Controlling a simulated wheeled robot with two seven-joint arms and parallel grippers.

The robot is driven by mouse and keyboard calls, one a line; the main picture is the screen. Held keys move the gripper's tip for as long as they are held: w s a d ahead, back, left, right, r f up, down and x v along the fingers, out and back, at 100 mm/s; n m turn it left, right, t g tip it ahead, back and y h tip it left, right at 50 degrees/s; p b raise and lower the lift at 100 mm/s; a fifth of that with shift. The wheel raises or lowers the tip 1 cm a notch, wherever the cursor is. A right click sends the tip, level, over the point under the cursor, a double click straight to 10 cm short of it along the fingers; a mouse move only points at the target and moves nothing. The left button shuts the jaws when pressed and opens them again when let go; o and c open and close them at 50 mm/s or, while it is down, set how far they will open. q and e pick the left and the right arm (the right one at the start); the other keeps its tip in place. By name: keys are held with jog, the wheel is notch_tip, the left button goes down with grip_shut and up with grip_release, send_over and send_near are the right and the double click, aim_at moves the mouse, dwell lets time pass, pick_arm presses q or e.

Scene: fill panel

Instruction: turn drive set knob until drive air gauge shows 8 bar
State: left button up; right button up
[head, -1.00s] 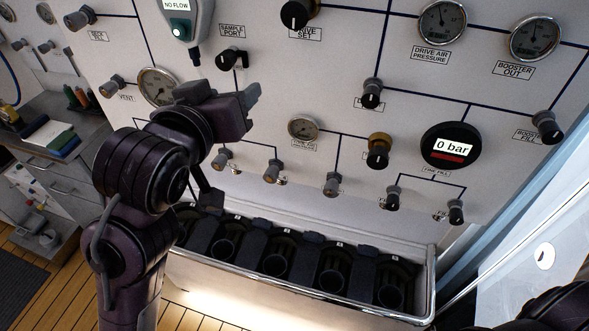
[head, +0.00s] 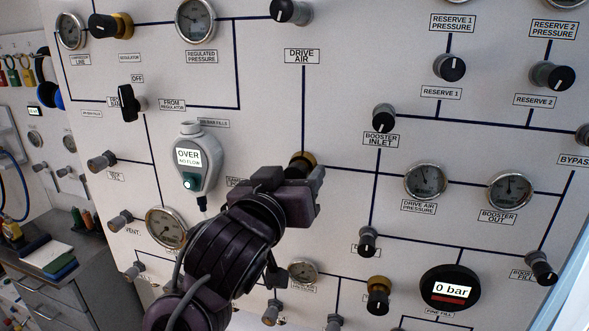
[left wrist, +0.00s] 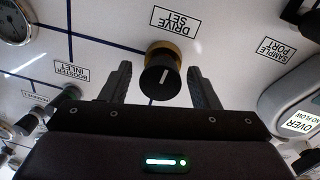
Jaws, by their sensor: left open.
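The drive set knob (left wrist: 161,76) is black with a white mark and a brass collar, under the label DRIVE SET in the left wrist view. In the head view its brass collar (head: 306,159) shows, with the rest mostly hidden behind my gripper. My left gripper (head: 318,177) is open in front of the panel. In the left wrist view its two fingers (left wrist: 160,67) stand on either side of the knob, with gaps visible. The drive air pressure gauge (head: 425,181) is round with a chrome rim; its reading is too small to tell. My right gripper is not in view.
Nearby on the panel are the grey flow alarm box (head: 196,160), the booster inlet knob (head: 383,118), the booster out gauge (head: 509,190) and a black 0 bar display (head: 450,289). A grey cabinet (head: 80,285) stands at the lower left.

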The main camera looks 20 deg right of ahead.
pick_arm(q)
jog(key=shift+w, duration=0.1)
jog(key=c, duration=0.9)
jog(key=shift+c, duration=0.2)
jog(key=m, duration=0.5)
jog(key=shift+m, duration=0.3)
jog(key=m+b, duration=0.1)
jog(key=m, duration=0.5)
jog(key=shift+y, duration=0.4)
jog(key=shift+r, duration=0.1)
